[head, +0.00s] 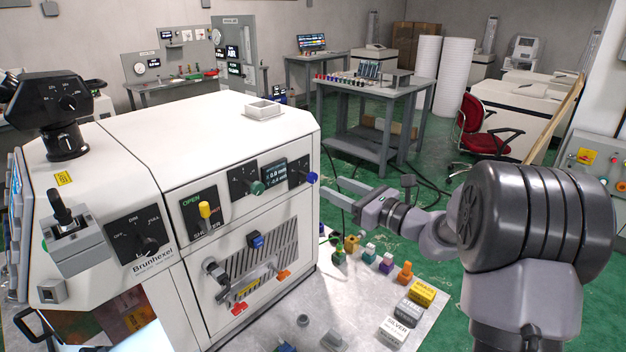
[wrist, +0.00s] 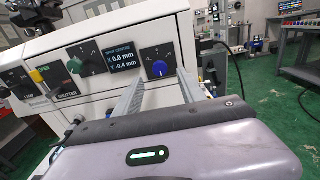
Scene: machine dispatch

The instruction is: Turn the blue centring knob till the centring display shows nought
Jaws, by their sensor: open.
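The blue knob (head: 312,178) sits on a dark dial plate at the right of the white machine's front. In the wrist view the blue knob (wrist: 160,69) shows between and beyond my two fingertips. The centring display (wrist: 122,58) is just left of that dial and reads X 0.0 mm, Y -0.4 mm; it also shows in the head view (head: 273,173), where the digits are small. My gripper (head: 324,188) is open and empty, its fingers pointing at the knob from the right. In the wrist view the gripper (wrist: 161,82) does not visibly touch the knob.
A green knob (head: 257,188) is left of the display, and a yellow shutter lever (head: 205,210) further left. Below, coloured pieces such as an orange one (head: 404,272) stand on the pale tabletop (head: 340,300).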

